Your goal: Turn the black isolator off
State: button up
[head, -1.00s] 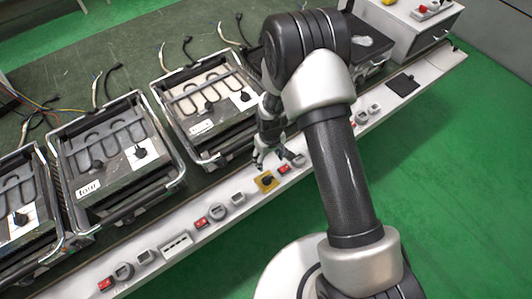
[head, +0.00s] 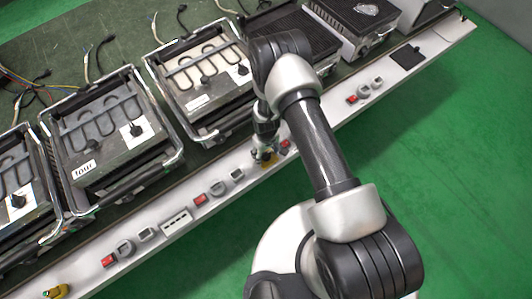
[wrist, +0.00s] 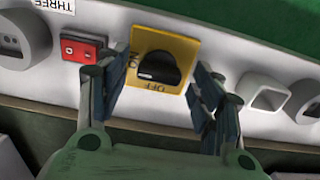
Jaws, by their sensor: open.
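The black isolator (wrist: 158,66) is a dark knob on a yellow square plate (wrist: 187,45) in the wrist view. "ON" is printed at the plate's left edge and "OFF" at its bottom edge. The knob's long bar appears to lie crosswise, towards the ON side. My gripper (wrist: 158,88) is open, with one finger left and one right of the knob. The fingertips overlap the plate's sides in the picture; I see no clear contact with the knob. In the head view my gripper (head: 264,154) is over the yellow plate (head: 267,163) and hides the knob.
A red switch (wrist: 84,48) is close to my left finger in the wrist view, with a grey socket (wrist: 22,38) farther left. Grey fittings (wrist: 267,98) stand at right. Heating-element units, one labelled "four" (head: 85,170), line the bench behind the white panel (head: 240,197).

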jog(key=shift+f, duration=0.1)
jog(key=shift+c, duration=0.4)
jog(key=c, duration=1)
jog(key=shift+n, duration=0.4)
jog(key=n+b, duration=0.2)
jog(key=n, duration=0.2)
jog(key=shift+f, duration=0.1)
jog(key=n+b, duration=0.1)
jog(key=n, duration=0.3)
jog(key=n+b, duration=0.1)
jog(key=n, duration=0.4)
jog(key=shift+n+b, duration=0.65)
jog(key=shift+n, duration=1.35)
